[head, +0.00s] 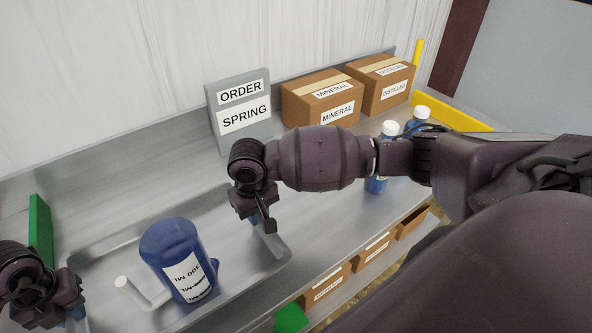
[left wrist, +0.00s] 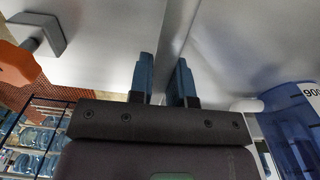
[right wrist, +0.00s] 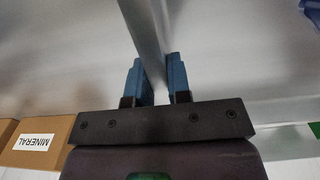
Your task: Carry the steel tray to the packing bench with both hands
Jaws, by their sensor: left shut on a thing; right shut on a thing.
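The steel tray (head: 232,247) is a shallow grey pan on or just above a grey steel surface in the head view; I cannot tell whether it touches. A blue jug (head: 168,247) with a white label stands in it, beside a white bent rod (head: 130,292). My left gripper (head: 75,312) is shut on the tray's left side; the left wrist view shows its blue fingers (left wrist: 163,82) astride a thin metal wall. My right gripper (head: 259,222) is shut on the tray's far right side, its fingers (right wrist: 156,82) astride the wall. No sign names the packing bench.
An ORDER SPRING sign (head: 240,110) and cartons marked MINERAL (head: 318,100) and DISTILLED (head: 383,85) stand along the back. Blue bottles (head: 417,118) with white caps stand at right, partly behind my right arm. Labelled bins (head: 327,285) sit below the front edge.

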